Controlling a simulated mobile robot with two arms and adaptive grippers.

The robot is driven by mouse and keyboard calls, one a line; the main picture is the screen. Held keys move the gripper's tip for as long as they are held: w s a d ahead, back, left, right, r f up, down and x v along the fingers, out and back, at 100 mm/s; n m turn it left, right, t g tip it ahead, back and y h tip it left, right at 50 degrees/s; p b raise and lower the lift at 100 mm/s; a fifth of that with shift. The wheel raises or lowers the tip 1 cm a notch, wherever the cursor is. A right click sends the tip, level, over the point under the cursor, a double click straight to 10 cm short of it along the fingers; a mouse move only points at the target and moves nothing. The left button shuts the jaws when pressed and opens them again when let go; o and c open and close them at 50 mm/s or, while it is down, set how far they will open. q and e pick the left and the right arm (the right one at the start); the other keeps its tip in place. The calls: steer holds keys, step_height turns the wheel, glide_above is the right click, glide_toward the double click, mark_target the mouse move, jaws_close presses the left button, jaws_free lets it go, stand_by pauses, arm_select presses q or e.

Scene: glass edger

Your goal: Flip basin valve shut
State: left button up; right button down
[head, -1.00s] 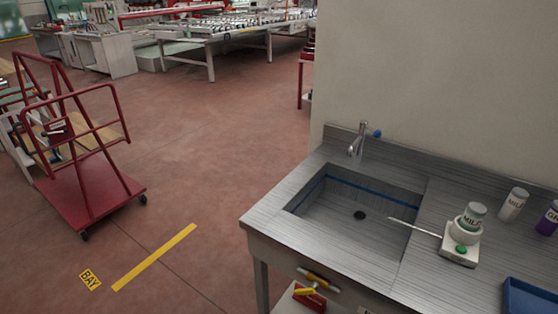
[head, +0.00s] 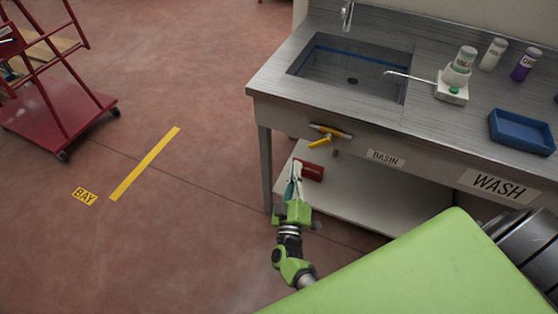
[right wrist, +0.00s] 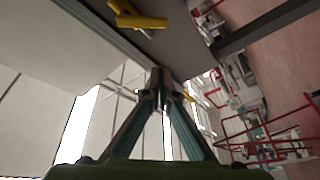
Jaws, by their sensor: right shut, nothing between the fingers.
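The basin valve has a short brassy body on the front of the wash bench, below the sink, with a yellow lever (head: 320,142) slanting down to the left. It also shows at the top of the right wrist view as a yellow lever (right wrist: 142,21). My right gripper (head: 296,170) is shut and empty. In the head view it appears just below and left of the valve, apart from it. In the right wrist view its fingertips (right wrist: 163,84) meet below the valve. My left gripper is not in view.
The steel bench holds the sink (head: 345,82), bottles and a blue tray (head: 520,131). A lower shelf (head: 350,198) carries a red object (head: 312,171) near my right gripper. A red cart (head: 60,115) stands at the left. The floor between is clear.

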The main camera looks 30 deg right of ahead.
mark_target(310, 146)
steer(key=shift+m+h, duration=0.3)
steer(key=shift+h, duration=0.2)
steer(key=w+d+b, duration=0.1)
steer(key=w+d, duration=0.1)
steer(key=w+d+b, duration=0.1)
steer(key=d+b, duration=0.1)
steer(key=d, duration=0.1)
steer(key=w+d+b, duration=0.1)
steer(key=w+d, duration=0.1)
steer(key=d, duration=0.1)
steer(key=shift+w+r+b, duration=0.3)
steer(key=shift+w+r, duration=0.05)
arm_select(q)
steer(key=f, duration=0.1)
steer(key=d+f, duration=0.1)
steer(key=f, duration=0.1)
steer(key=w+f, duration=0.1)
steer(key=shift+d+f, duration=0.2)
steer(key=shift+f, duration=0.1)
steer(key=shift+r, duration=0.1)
